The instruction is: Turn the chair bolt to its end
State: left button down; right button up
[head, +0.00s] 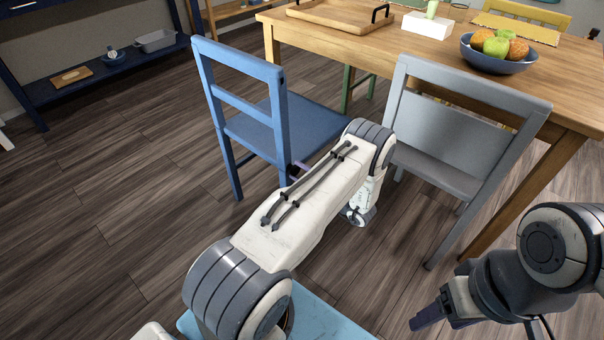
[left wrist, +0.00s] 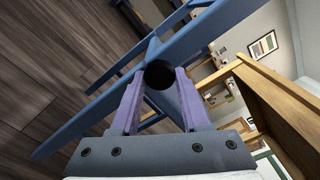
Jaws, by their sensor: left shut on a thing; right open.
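The blue chair (head: 265,115) stands left of the table, and its frame also shows in the left wrist view (left wrist: 190,50). The chair bolt (left wrist: 159,75) has a round black head against the blue frame where its bars meet. My left gripper (head: 300,167) is shut on the bolt, with one purple finger at each side of it. In the head view my own arm hides most of this gripper and the bolt. I cannot tell how far the bolt is turned. My right gripper (head: 430,317) is open and empty above the floor at the lower right.
A grey chair (head: 450,130) stands just right of my left arm. The wooden table (head: 345,37) behind carries a tray (head: 325,18), a white box (head: 427,25) and a blue fruit bowl (head: 497,60). A low dark shelf (head: 100,75) is at the far left. The floor at left is clear.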

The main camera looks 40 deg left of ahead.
pick_arm(q)
jog(key=shift+a, duration=0.1)
dwell(0.5)
jog(key=shift+c, duration=1.9)
grip_release()
jog(key=shift+d, duration=0.45)
jog(key=d+p, duration=0.1)
jog(key=d, duration=0.8)
jog(key=shift+s+d, duration=0.35)
jog(key=shift+s, duration=0.05)
